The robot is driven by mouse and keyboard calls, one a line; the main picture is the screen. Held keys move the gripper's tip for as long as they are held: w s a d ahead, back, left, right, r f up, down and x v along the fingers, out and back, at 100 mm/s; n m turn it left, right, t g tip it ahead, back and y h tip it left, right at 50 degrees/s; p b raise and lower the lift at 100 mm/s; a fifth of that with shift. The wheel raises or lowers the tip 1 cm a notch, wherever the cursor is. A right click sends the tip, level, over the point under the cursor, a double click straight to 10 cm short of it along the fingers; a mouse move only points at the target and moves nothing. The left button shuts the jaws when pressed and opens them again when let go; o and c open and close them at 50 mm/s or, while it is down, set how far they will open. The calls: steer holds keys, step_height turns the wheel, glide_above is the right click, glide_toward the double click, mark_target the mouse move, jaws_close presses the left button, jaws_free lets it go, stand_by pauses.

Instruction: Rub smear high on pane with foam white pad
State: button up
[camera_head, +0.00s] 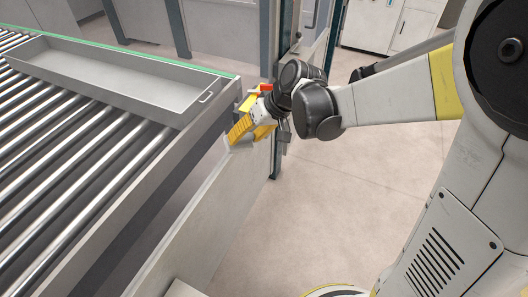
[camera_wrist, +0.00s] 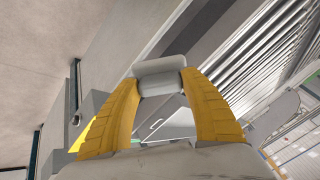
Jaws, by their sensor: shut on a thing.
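My gripper (camera_wrist: 162,92) has two ribbed yellow fingers closed on the foam white pad (camera_wrist: 160,66) in the wrist view. The pad shows pale grey-white across the fingertips, with its narrower part between them. In the head view my gripper (camera_head: 243,134) hangs beside the right end of the roller conveyor, fingers pointing down and left. The pad is mostly hidden there. A pane between dark posts (camera_head: 225,30) may be in the machine front behind; I cannot tell for sure. No smear can be made out.
The roller conveyor (camera_head: 85,205) fills the left, with a shallow grey metal tray (camera_head: 120,80) on it. A pale side panel (camera_head: 190,235) runs close below my gripper. Dark posts (camera_head: 270,40) stand just behind it. Open floor (camera_head: 340,200) lies to the right.

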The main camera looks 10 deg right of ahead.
steer(key=w+a+r+t+y+p, duration=0.1)
steer(key=w+r+t+y+p, duration=0.15)
steer(key=r+p, duration=1.05)
steer(key=w+a+r+t+y+p, duration=0.1)
steer(key=w+r+t+y+p, duration=0.15)
steer(key=r, duration=1.95)
steer(key=w+r+t+y+p, duration=0.15)
steer(key=r+y+p, duration=0.25)
steer(key=r+p, duration=0.95)
steer(key=w+a+r+b, duration=0.3)
steer(key=a+r+b, duration=0.1)
steer(key=a, duration=0.1)
steer(key=shift+m+t, duration=0.4)
steer(key=shift+t, duration=0.05)
steer(key=shift+b+x, duration=0.45)
steer(key=shift+x, duration=0.55)
steer(key=shift+w+d, duration=0.15)
steer(key=shift+d, duration=0.05)
